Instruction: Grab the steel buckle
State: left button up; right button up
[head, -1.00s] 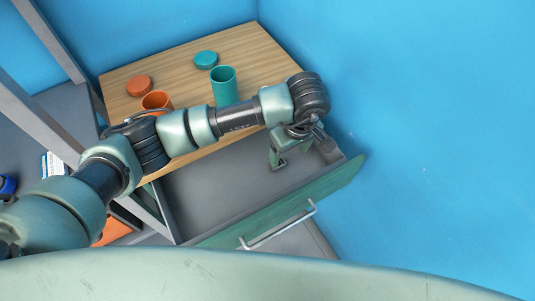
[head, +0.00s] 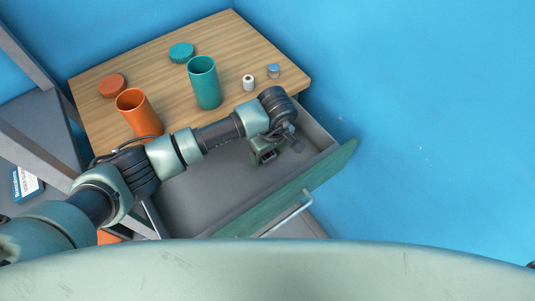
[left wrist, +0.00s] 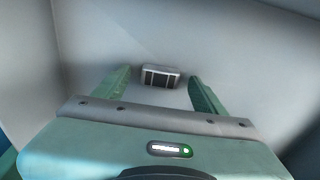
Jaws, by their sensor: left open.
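The steel buckle (left wrist: 160,77) is a small grey metal frame with dark slots, lying on the grey floor of the open drawer (head: 190,202) against or near a wall. In the left wrist view it lies between and slightly beyond the two green fingertips, with space on both sides. My left gripper (left wrist: 159,74) is open and empty, pointing down into the drawer. In the head view my left gripper (head: 265,155) is inside the drawer near its right end, and the buckle cannot be made out there. My right gripper is not in view.
The wooden tabletop above the drawer bears an orange cup (head: 137,112), a teal cup (head: 204,82), two lids, a white roll (head: 248,82) and a small blue-topped jar (head: 273,71). The green drawer front (head: 285,197) and blue wall (head: 430,110) bound the right side.

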pick_arm(q)
jog(key=shift+f, duration=0.2)
jog(key=c, duration=1.4)
jog(key=shift+r, duration=0.15)
